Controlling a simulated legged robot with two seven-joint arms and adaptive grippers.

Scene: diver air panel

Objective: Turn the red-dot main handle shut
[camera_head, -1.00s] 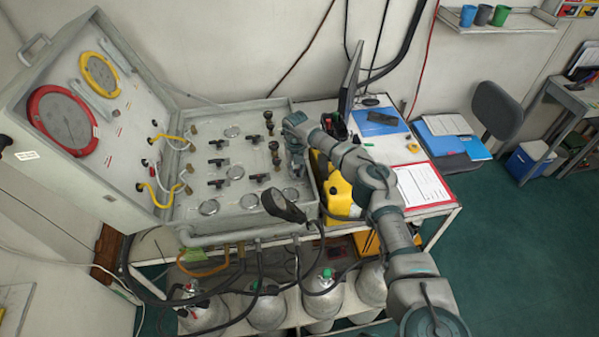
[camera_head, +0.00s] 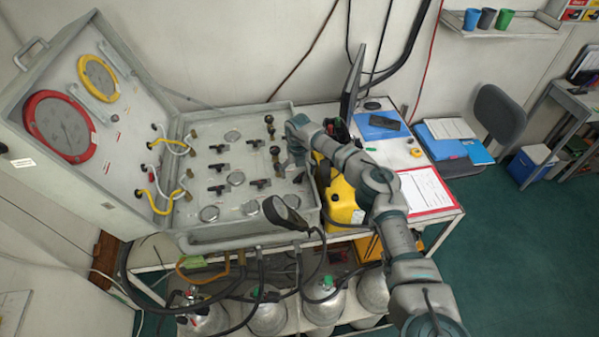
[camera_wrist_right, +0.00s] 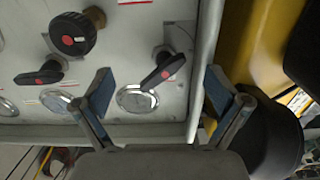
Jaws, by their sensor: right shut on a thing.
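The black handle with a red dot (camera_wrist_right: 166,72) is on the pale panel in the right wrist view, above a round gauge (camera_wrist_right: 137,99). It points obliquely, from upper right to lower left. My left gripper is not in view.
A black round knob with a red dot (camera_wrist_right: 72,35) and another black lever (camera_wrist_right: 40,73) are left of the handle. A yellow container (camera_head: 342,200) stands right of the case. A black corded object (camera_head: 284,214) is at the case's front edge.

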